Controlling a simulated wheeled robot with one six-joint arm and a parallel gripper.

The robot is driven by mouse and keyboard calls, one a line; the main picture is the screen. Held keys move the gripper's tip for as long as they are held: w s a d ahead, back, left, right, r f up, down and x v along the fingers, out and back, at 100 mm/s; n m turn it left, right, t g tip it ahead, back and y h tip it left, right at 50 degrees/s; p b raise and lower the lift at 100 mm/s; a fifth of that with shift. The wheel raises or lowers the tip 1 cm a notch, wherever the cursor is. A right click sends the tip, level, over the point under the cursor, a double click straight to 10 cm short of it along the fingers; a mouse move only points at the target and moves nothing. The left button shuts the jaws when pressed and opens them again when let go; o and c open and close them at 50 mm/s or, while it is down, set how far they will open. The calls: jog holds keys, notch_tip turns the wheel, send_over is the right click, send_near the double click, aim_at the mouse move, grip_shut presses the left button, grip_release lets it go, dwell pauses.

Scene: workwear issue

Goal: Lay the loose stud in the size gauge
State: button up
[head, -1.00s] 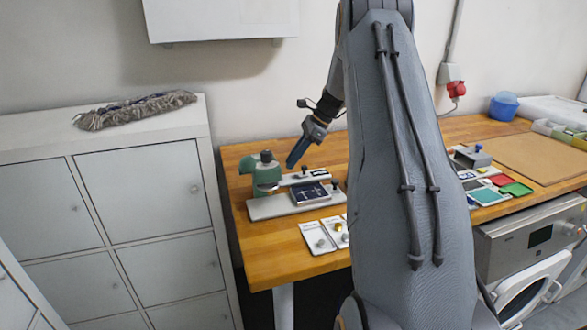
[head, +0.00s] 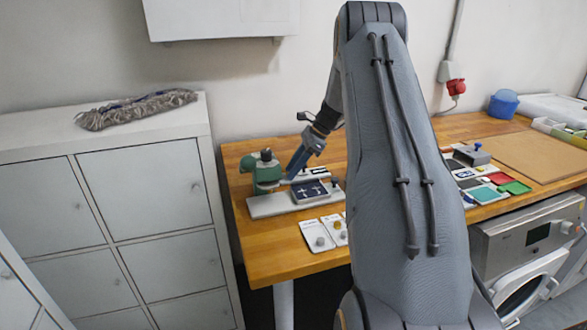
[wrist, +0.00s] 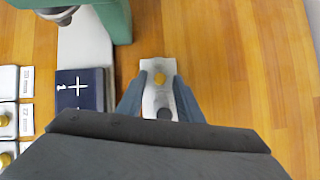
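My gripper (head: 292,174) is open over the back of the workbench, beside the green press. In the wrist view its two fingers (wrist: 157,100) stand apart on either side of a narrow white plate (wrist: 153,99). A small round brass-coloured stud (wrist: 159,78) shows on that plate between the fingers, with a dark round part (wrist: 164,113) nearer the palm. I cannot tell whether the fingers touch the stud. A navy block (wrist: 70,100) with a white cross mark lies left of the fingers; it also shows in the head view (head: 309,192). Which piece is the size gauge is not clear.
The green press (head: 265,172) stands close to my fingers. White cards (head: 313,242) with studs lie at the bench's front edge. Coloured pads (head: 484,194) lie farther right. Bare wood (wrist: 240,70) is free right of the plate in the wrist view.

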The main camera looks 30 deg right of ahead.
jog(key=shift+r, duration=0.3)
jog(key=b+v, duration=0.3)
jog(key=v, duration=0.9)
jog(key=shift+b, duration=0.35)
jog(key=shift+f, duration=0.1)
